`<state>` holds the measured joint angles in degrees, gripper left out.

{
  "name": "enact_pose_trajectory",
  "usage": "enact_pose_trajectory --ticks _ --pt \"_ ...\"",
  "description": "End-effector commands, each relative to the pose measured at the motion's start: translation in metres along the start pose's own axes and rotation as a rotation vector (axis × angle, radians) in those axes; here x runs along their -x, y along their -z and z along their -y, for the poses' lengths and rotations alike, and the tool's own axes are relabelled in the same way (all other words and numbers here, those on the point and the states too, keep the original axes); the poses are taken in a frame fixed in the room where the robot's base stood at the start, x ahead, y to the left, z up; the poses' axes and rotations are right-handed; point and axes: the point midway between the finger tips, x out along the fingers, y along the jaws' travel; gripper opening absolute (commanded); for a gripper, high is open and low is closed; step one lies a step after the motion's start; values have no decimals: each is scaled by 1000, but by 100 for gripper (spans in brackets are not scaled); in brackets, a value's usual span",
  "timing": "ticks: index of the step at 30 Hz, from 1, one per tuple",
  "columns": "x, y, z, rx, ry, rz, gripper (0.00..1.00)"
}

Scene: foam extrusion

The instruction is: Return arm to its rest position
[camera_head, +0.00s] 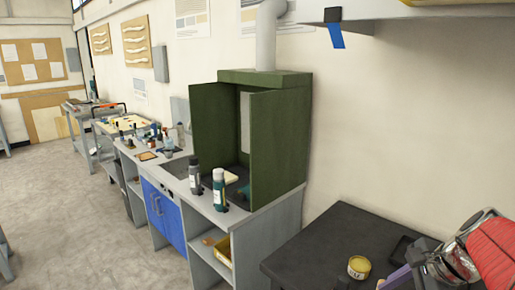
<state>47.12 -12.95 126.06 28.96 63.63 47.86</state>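I cannot make out my gripper or my arm anywhere in the head view. A red ribbed shape with shiny metal parts (460,262) fills the lower right corner and is cut off by the picture edge. I cannot tell what it is.
A dark table (335,240) at lower right bears a small yellow tin (359,267). A green open-fronted booth (285,130) stands on a grey counter along the wall, with two bottles (219,188) before it. Blue cabinet doors (165,217) are below. The grey floor (70,220) at left is clear.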

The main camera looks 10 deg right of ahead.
Motion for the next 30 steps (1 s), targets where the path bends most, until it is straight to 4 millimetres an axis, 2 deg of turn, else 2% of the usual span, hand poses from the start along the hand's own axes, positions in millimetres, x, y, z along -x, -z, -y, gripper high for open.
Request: enact_pose_trajectory --ticks 1,3,12,21,30 --pt "-2 -13 -3 94 -11 -13 35" --pt "-5 -27 -9 217 -26 -32 35" --pt "-12 -80 -35 706 -68 -103 35" --pt "-13 -121 -63 1196 -88 -167 35" --pt "-12 -154 -89 1679 -81 -236 35"
